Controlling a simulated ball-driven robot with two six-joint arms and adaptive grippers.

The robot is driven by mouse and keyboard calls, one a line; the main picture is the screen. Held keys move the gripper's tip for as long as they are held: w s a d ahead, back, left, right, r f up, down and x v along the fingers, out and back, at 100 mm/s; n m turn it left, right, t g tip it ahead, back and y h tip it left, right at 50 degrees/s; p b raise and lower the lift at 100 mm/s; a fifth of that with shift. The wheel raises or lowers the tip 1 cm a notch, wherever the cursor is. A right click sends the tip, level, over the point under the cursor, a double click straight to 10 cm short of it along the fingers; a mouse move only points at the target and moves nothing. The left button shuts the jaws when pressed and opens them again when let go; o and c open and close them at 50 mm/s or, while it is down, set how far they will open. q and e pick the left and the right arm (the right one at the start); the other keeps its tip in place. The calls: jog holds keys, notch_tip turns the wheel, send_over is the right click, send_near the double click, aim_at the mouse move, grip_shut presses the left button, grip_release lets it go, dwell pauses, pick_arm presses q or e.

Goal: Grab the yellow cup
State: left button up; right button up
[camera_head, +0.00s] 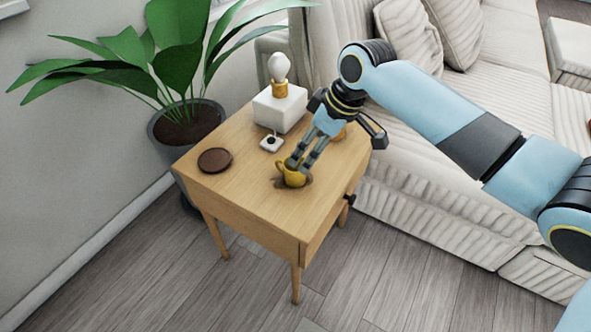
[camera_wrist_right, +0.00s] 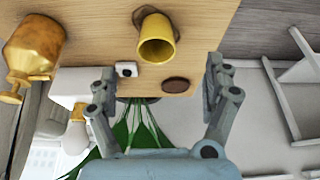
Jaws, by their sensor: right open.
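The yellow cup (camera_head: 291,178) stands near the front right part of the small wooden side table, on a dark round patch. My right gripper (camera_head: 299,164) reaches down over the cup from the upper right, its fingers partly covering it. In the right wrist view the cup (camera_wrist_right: 156,40) shows its open mouth, centred ahead of the spread fingers (camera_wrist_right: 160,70). The gripper is open, with nothing between its fingers. I cannot tell whether a finger touches the cup. My left gripper is not in view.
The wooden table (camera_head: 240,205) also holds a brown round coaster (camera_head: 214,160), a small white device (camera_head: 271,143) and a white box (camera_head: 280,108) with a bulb lamp. A golden vase (camera_wrist_right: 32,55) stands nearby. A potted plant (camera_head: 185,125) and a sofa (camera_head: 430,170) flank the table.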

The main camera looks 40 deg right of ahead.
jog(key=x, duration=0.2)
jog(key=w+b+x, duration=0.1)
jog(key=x, duration=0.2)
jog(key=shift+r+b, duration=0.2)
jog(key=shift+b, duration=0.1)
jog(key=b+x, duration=0.2)
jog(key=x, duration=0.3)
jog(key=shift+f, duration=0.35)
jog(key=shift+c, duration=0.3)
jog(key=c, duration=1.3)
